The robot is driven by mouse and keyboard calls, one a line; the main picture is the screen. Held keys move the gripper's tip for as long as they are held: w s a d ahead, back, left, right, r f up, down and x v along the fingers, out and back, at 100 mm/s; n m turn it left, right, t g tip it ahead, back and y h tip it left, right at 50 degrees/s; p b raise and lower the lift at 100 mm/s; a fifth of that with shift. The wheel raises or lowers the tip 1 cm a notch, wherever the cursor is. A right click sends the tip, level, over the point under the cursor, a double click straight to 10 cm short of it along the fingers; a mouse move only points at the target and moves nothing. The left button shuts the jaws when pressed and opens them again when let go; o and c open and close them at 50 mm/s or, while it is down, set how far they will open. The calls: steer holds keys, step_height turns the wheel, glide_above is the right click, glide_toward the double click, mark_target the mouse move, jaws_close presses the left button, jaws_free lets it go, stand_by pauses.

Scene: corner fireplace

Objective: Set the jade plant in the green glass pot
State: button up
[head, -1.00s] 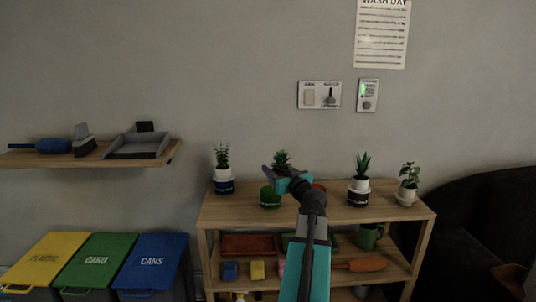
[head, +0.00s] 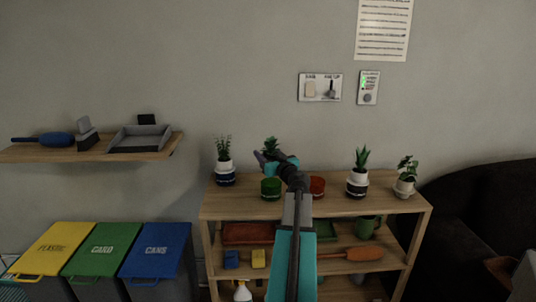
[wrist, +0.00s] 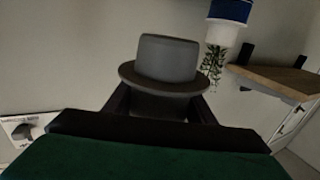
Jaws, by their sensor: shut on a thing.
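My gripper (head: 274,160) is shut on a grey pot (wrist: 168,60) with a wide rim. In the wrist view the scene is upside down, and the jaws flank this pot at its rim. A small dark green plant (head: 271,144), apparently the jade plant, shows at my gripper in the head view; its leaves are too small to make out. The green glass pot (head: 271,188) stands on the wooden shelf top (head: 330,206). It shows below the held plant, apart from it, with no plant visible in it. My arm covers part of the shelf.
A red pot (head: 318,187) is just right of my arm. A leafy plant in a white and blue pot (head: 225,177) stands left, a spiky plant (head: 361,158) and a white-potted plant (head: 407,172) right. Several items fill the lower shelf.

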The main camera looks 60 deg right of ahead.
steer(key=shift+f, duration=0.1)
steer(key=shift+f+b, duration=0.35)
steer(key=shift+f, duration=1.8)
steer(key=shift+f+b, duration=0.6)
steer(key=shift+b, duration=0.25)
steer(key=shift+f+b, duration=0.2)
steer(key=shift+b, duration=0.25)
steer(key=shift+s+b, duration=0.1)
steer(key=shift+b, duration=0.7)
steer(key=shift+f+b, duration=0.65)
steer(key=shift+b, duration=0.3)
stand_by(1.2)
steer(key=o, duration=0.9)
steer(key=shift+c, duration=0.2)
